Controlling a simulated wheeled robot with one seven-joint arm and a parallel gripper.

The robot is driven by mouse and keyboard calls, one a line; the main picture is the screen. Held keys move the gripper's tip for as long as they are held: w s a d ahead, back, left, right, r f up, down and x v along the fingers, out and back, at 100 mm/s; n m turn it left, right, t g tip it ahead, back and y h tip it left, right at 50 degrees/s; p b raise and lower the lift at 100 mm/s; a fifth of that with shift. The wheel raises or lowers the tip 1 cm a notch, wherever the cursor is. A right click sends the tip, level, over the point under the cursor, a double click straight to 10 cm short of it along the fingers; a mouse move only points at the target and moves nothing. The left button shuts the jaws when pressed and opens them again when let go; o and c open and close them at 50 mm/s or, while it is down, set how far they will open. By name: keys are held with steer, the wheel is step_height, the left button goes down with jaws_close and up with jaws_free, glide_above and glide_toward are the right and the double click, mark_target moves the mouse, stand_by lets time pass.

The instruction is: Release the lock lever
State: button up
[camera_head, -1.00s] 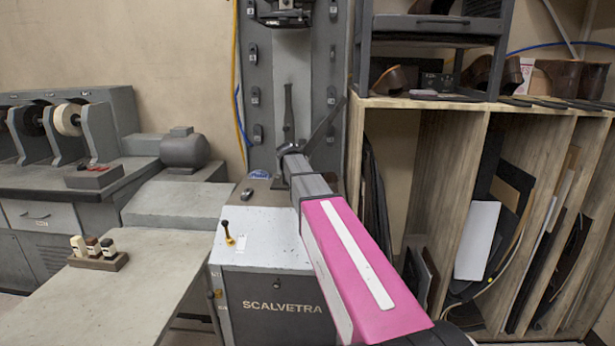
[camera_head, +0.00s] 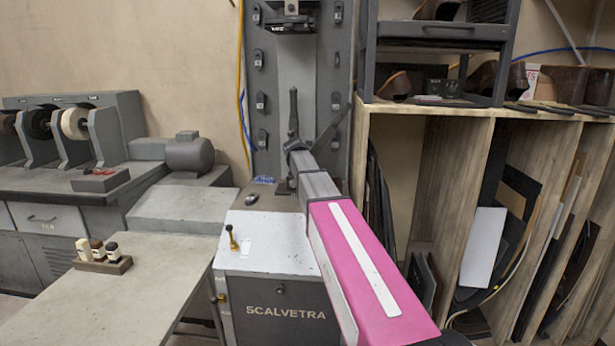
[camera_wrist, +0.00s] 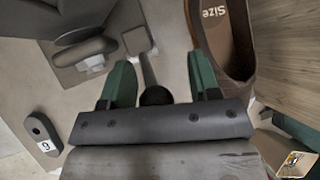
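In the wrist view, a grey lever with a dark round knob (camera_wrist: 156,96) lies between the two green fingers of my gripper (camera_wrist: 158,88). The fingers are apart, with a gap on each side of the knob; I cannot tell how deep the knob sits between them. The lever's shaft runs up to a flat grey plate (camera_wrist: 137,40). In the head view, my gripper (camera_head: 297,150) is in front of the grey machine column, above the SCALVETRA cabinet (camera_head: 285,312). Its fingertips and the knob are hard to make out there.
A brown shoe (camera_wrist: 232,35) stands close on the right in the wrist view, and a tag marked 9 (camera_wrist: 42,130) is on the left. A small black-knobbed lever (camera_head: 232,238) stands on the cabinet top. A wooden rack (camera_head: 400,120) is right of the column.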

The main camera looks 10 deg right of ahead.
steer(key=shift+a, duration=0.15)
steer(key=shift+s+a+r, duration=0.25)
steer(key=shift+s+r, duration=0.05)
steer(key=shift+r, duration=0.15)
steer(key=v, duration=0.9)
steer(key=shift+r, duration=0.25)
steer(key=shift+s+a, duration=0.1)
steer(key=shift+s, duration=0.05)
